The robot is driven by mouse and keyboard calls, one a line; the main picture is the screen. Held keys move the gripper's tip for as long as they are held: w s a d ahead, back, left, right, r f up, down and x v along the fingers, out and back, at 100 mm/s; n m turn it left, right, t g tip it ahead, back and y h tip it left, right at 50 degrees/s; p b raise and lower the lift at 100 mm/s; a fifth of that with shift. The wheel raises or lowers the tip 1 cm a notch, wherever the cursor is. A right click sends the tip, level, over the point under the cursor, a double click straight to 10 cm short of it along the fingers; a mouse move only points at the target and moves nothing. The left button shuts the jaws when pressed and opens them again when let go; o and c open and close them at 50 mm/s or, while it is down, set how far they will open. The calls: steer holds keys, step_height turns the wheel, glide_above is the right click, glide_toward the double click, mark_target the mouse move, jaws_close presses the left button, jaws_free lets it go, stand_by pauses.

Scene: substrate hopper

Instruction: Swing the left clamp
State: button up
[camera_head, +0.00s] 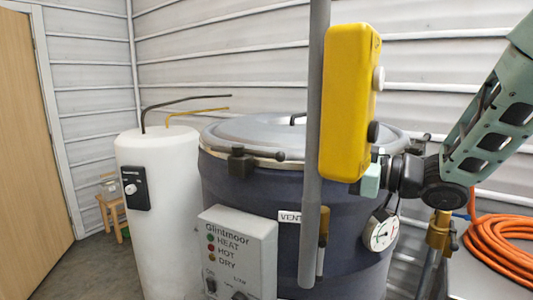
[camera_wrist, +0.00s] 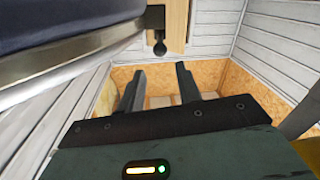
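The left clamp (camera_head: 240,163) is a dark block on the front rim of the round hopper lid (camera_head: 240,130). Its lever points right and ends in a round knob (camera_head: 281,155). In the wrist view, a black clamp part with a ball end (camera_wrist: 159,48) shows at the rim, beyond the fingers; I cannot be sure which clamp it is. My gripper (camera_wrist: 160,68) is open, its two dark fingers apart with nothing between them and clear of the ball. In the head view the yellow box hides the fingers.
A yellow control box (camera_head: 347,105) and a grey pole (camera_head: 312,200) stand before the hopper (camera_head: 250,195). A white cylinder (camera_head: 165,230) and control panel (camera_head: 240,250) are at left and front. A gauge (camera_head: 381,235) and coiled orange hose (camera_head: 500,245) are at right.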

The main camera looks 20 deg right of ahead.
mark_target(275, 156)
steer(key=p+x, duration=0.2)
steer(key=x, duration=1.1)
steer(key=shift+a, duration=0.1)
jaws_close()
steer(key=shift+a, duration=0.1)
